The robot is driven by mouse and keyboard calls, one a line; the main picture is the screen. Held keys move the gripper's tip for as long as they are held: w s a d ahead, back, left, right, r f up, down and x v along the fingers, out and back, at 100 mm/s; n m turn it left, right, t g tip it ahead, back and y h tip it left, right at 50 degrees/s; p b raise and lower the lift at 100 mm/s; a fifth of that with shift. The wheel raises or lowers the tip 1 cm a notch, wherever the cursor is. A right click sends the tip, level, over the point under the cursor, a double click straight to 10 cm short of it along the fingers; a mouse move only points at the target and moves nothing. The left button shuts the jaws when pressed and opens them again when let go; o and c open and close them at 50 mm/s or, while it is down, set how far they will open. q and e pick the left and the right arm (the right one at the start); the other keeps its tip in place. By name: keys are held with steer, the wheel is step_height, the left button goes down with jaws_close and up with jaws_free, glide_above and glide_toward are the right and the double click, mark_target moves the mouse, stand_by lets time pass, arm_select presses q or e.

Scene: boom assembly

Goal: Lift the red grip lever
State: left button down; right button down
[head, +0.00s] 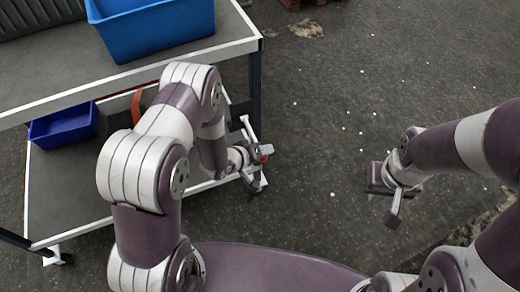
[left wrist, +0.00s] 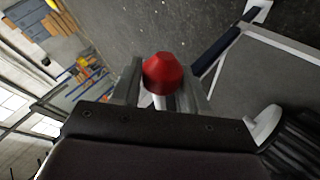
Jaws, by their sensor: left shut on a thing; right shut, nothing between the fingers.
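The red grip lever shows in the left wrist view as a red knob (left wrist: 163,73) with a pale shaft below it, between the two grey fingers of my left gripper (left wrist: 160,92). The fingers are shut on it. In the head view my left gripper (head: 259,158) is beside the right end of the trolley, with only a small bit of red showing at its fingers. The rest of the lever is hidden there. My right gripper (head: 383,192) hangs over open floor to the right, shut and empty, well apart from the lever.
A two-level trolley (head: 75,98) stands at the left, with a large blue bin (head: 155,32) on top and a smaller dark blue bin (head: 65,126) on the lower shelf. Its corner post (head: 255,85) is close to my left arm. The floor (head: 340,95) at right is mostly clear.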

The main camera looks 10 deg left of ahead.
arm_select(q)
steer(key=shift+r, duration=0.15)
steer(key=c, duration=0.7)
jaws_free()
steer(key=shift+d, duration=0.1)
steer(key=p+v, duration=0.2)
steer(key=v, duration=1)
steer(key=shift+s+r, duration=0.2)
steer(key=shift+s, duration=0.05)
